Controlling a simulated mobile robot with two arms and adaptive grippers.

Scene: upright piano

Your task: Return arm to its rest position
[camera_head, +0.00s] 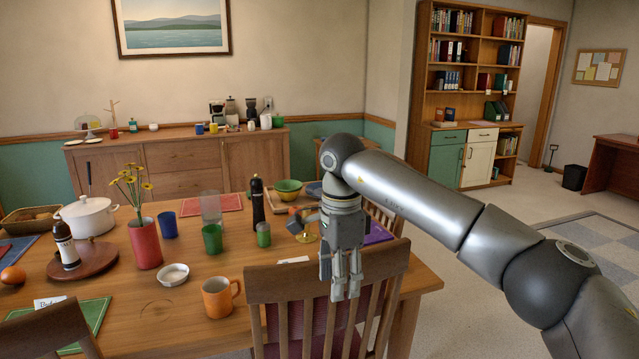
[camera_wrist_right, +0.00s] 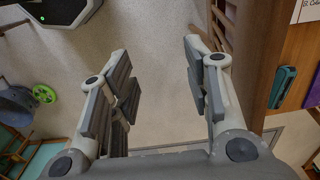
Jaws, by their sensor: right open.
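My right arm (camera_head: 430,210) comes in from the right side of the head view and bends down at its wrist. My right gripper (camera_head: 346,288) hangs with its fingers pointing down, in front of the back of a wooden chair (camera_head: 278,290). In the wrist view the right gripper (camera_wrist_right: 158,62) has its fingers apart, with only pale floor (camera_wrist_right: 158,25) between them. It holds nothing. My left gripper is not in view.
The dining table (camera_head: 200,338) carries an orange mug (camera_head: 219,298), a red vase (camera_head: 145,243), a white pot (camera_head: 86,215) and a dark bottle (camera_head: 258,205). The chair back is very close to the gripper. Floor at the right is open.

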